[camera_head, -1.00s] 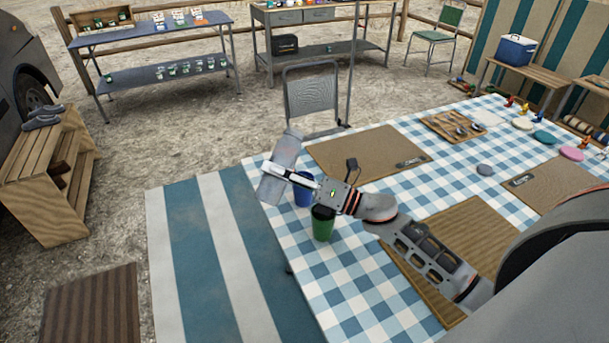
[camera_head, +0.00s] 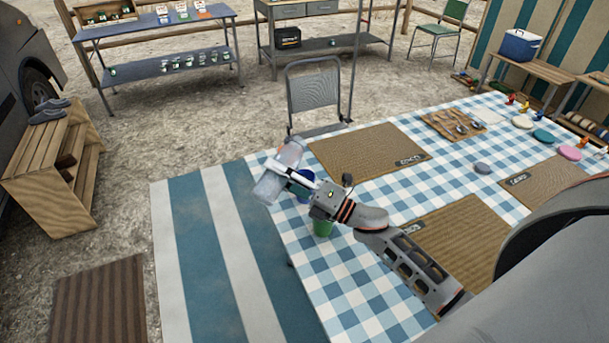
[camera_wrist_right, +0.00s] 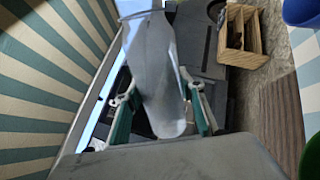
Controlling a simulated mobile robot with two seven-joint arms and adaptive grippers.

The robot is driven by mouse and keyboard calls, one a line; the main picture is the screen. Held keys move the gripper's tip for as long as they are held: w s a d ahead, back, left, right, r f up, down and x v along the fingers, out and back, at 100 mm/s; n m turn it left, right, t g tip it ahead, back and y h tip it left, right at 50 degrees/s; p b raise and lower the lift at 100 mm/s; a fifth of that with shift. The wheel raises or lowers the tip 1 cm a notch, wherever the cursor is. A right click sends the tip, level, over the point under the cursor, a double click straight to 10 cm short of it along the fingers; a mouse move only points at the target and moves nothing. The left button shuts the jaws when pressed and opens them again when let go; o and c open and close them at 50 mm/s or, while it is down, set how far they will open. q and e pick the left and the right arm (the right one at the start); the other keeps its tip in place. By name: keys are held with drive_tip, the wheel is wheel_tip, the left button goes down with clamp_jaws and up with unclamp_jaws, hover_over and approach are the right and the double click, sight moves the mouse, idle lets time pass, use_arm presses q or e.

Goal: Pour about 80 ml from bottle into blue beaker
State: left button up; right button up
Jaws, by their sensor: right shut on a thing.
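My right gripper (camera_head: 288,175) is shut on a pale, translucent bottle (camera_head: 268,188) near the table's left edge. The bottle is tilted in the head view; it also fills the middle of the right wrist view (camera_wrist_right: 160,65), between the two fingers. The blue beaker (camera_head: 306,178) stands on the table just right of the bottle, partly hidden by the gripper. Its edge shows at the top right of the wrist view (camera_wrist_right: 302,12). I cannot tell whether any liquid is flowing. My left gripper is not in view.
A green beaker (camera_head: 322,229) stands under my right wrist, partly hidden. The checked tablecloth (camera_head: 345,285) is clear at the near left. A chair (camera_head: 314,95) stands behind the table.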

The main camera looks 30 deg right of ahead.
drive_tip(key=shift+w+d+r+m+t+h+p, duration=0.15)
drive_tip(key=shift+d+m+p, duration=0.1)
drive_tip(key=shift+m, duration=0.25)
drive_tip(key=shift+w+d+m+t+h+p, duration=0.15)
drive_tip(key=shift+m+p, duration=0.1)
drive_tip(key=shift+m, duration=0.25)
drive_tip(key=shift+m+h+p, duration=0.3)
drive_tip(key=shift+m+p, duration=0.05)
drive_tip(key=shift+m, duration=0.35)
drive_tip(key=shift+w+d, duration=0.2)
drive_tip(key=shift+w, duration=0.1)
idle(0.4)
drive_tip(key=shift+d+m+t+p, duration=0.3)
drive_tip(key=shift+d+m+p, duration=0.1)
drive_tip(key=shift+m, duration=0.2)
idle(0.6)
drive_tip(key=shift+w+a, duration=0.15)
drive_tip(key=shift+w, duration=0.05)
drive_tip(key=shift+c, duration=0.2)
